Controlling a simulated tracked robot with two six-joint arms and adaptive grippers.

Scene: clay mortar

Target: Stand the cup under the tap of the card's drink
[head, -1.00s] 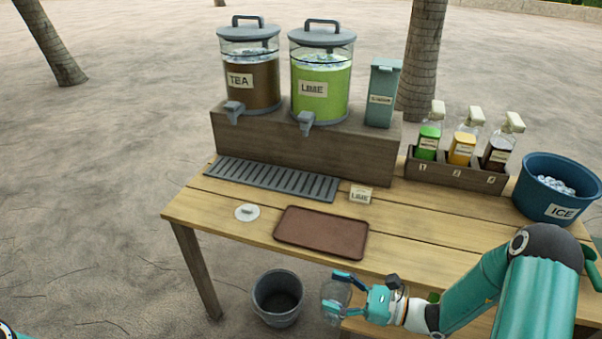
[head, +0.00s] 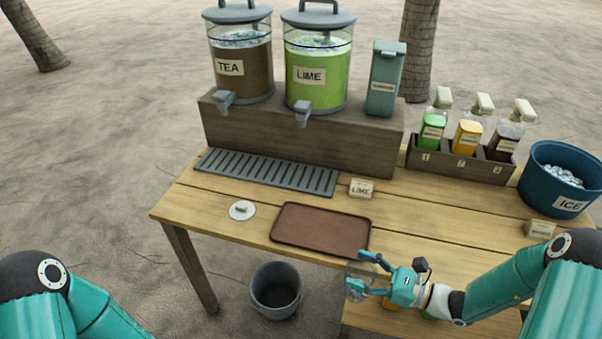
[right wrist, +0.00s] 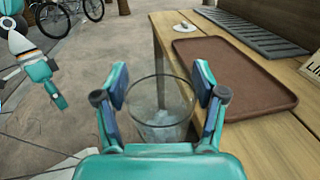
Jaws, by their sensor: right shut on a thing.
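A small card (head: 361,189) reading LIME stands on the table behind the brown tray. The lime dispenser (head: 318,80) holds green drink, and its grey tap (head: 302,114) hangs over the slotted drip grate (head: 268,171). The tea dispenser (head: 240,62) with its own tap (head: 223,98) is to its left. My right gripper (head: 363,274) is shut on the clear cup (right wrist: 160,112), just off the table's front edge, by the tray's front right corner. The cup looks upright, with pale pieces at its bottom. My left gripper (right wrist: 48,80) shows partly in the right wrist view; its jaws are unclear.
The brown tray (head: 320,229) is empty. A white disc (head: 242,210) lies left of it. A bottle rack (head: 460,161) and an ice bucket (head: 563,180) stand at the right. A grey bin (head: 276,290) is on the ground. The drip grate is clear.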

